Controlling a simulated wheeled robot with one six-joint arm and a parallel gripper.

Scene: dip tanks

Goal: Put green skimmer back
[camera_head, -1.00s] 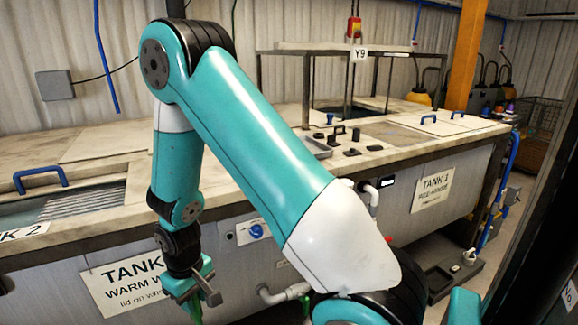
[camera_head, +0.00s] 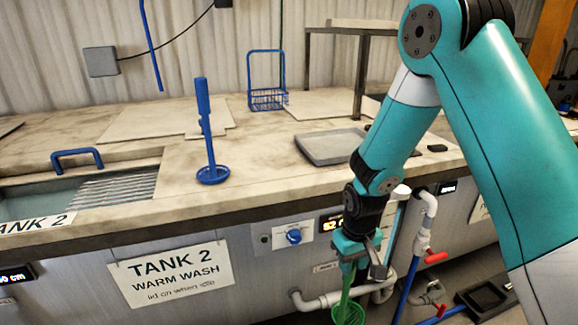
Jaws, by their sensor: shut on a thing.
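My gripper (camera_head: 363,262) is shut on the green skimmer (camera_head: 347,306) in the lower right of the head view. The skimmer hangs down from the jaws in front of the tank wall, below the counter edge. Its round green head is at the bottom, partly cut off by the frame edge. The upper part of its handle is hidden by the gripper.
A blue skimmer (camera_head: 206,140) stands upright on the counter. A blue wire basket (camera_head: 268,97) and a grey tray (camera_head: 330,146) are also there. Tank 2's opening (camera_head: 45,197) is at left, beside a blue handle (camera_head: 77,158). Pipes (camera_head: 340,300) run below the counter.

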